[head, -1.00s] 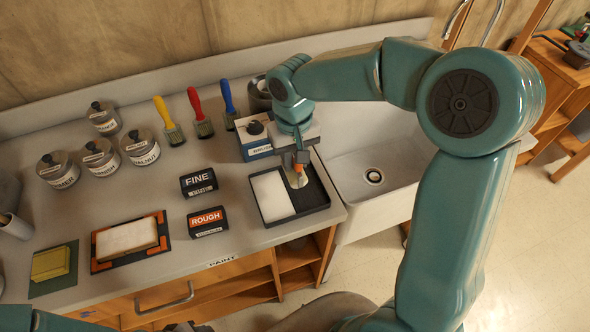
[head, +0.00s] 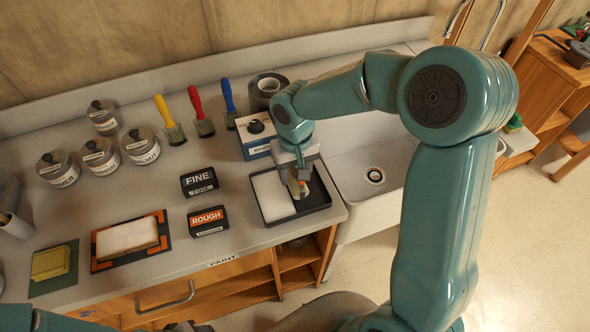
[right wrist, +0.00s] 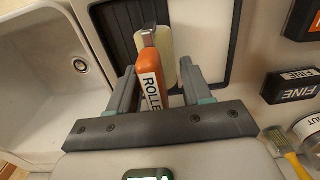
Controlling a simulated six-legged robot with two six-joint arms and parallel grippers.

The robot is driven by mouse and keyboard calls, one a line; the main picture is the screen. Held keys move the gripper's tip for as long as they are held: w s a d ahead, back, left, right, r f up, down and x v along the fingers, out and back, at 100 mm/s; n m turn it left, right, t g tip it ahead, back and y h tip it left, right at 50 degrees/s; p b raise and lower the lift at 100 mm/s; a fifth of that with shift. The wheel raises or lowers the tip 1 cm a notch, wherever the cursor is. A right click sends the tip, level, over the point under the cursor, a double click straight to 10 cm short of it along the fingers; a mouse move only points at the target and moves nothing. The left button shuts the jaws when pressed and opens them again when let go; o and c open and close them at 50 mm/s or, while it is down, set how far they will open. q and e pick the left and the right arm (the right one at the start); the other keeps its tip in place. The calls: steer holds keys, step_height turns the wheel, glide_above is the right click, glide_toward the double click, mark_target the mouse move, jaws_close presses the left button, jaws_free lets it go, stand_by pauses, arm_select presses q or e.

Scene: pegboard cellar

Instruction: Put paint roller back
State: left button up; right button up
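The paint roller, with an orange handle (right wrist: 152,75) labelled ROLLER and a pale sleeve (right wrist: 163,50), is at the dark paint tray (head: 316,205) by the sink. In the head view the roller (head: 303,189) shows only in part below my right gripper (head: 302,178). In the right wrist view my right gripper (right wrist: 157,88) has its fingers apart on both sides of the handle, with a gap showing to the right. The roller's far end is over the tray; whether it rests fully on it is hard to tell. My left gripper is not clearly in view.
A blue-and-white box (head: 254,140) stands behind the tray, and the sink (head: 378,150) is to its right. FINE (head: 199,183) and ROUGH (head: 207,221) blocks sit left of it. Brushes (head: 203,125) and tins (head: 97,157) stand further left.

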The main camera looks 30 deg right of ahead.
steer(key=shift+s, duration=0.1)
steer(key=shift+r+p, duration=0.3)
steer(key=shift+r, duration=0.4)
step_height(320, 180, up, 11)
steer(key=shift+f, duration=0.1)
steer(key=shift+r, duration=0.2)
steer(key=shift+s+f, duration=0.1)
